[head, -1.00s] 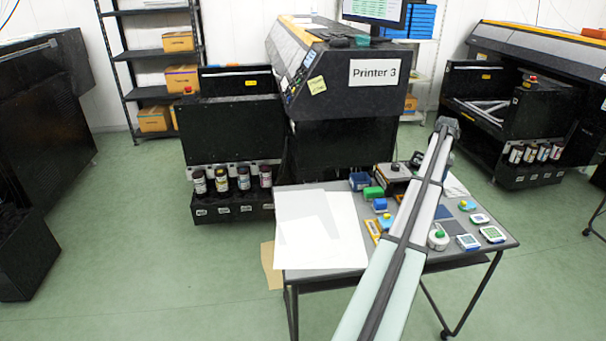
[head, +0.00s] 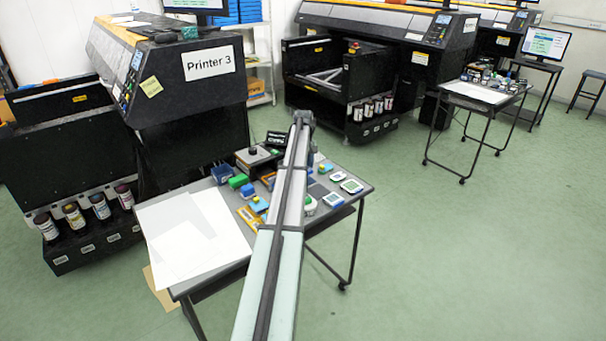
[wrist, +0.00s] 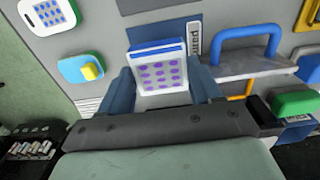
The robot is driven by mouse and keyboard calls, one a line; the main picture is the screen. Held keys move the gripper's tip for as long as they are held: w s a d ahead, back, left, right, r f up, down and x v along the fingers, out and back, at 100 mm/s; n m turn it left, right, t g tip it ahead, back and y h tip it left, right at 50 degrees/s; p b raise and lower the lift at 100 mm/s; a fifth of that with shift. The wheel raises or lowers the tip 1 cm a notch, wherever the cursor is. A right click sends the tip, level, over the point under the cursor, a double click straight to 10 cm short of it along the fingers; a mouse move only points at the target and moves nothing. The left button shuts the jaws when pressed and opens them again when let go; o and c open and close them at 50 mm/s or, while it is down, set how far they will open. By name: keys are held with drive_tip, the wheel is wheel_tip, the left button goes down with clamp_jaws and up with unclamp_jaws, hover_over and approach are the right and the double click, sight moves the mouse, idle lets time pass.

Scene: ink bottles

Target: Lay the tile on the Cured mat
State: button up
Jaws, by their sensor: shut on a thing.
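In the wrist view, my gripper (wrist: 163,82) is shut on a tile (wrist: 160,72), white with purple dots and a blue edge. The tile is tilted and sits over a dark blue mat (wrist: 181,28). A label (wrist: 194,40) beside this mat is turned round and appears to read "Cured". I cannot tell whether the tile touches the mat.
A blue handle (wrist: 245,38) and green block (wrist: 296,103) stand right. White sheets (head: 195,232) cover the table's left part. Printer 3 (head: 175,75) stands behind.

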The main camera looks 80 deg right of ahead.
drive_tip(key=shift+f, duration=1.85)
drive_tip(key=shift+f, duration=0.1)
drive_tip(key=o, duration=0.6)
wheel_tip(320, 180, up, 12)
drive_tip(key=shift+r, duration=0.15)
drive_tip(key=shift+w, duration=0.15)
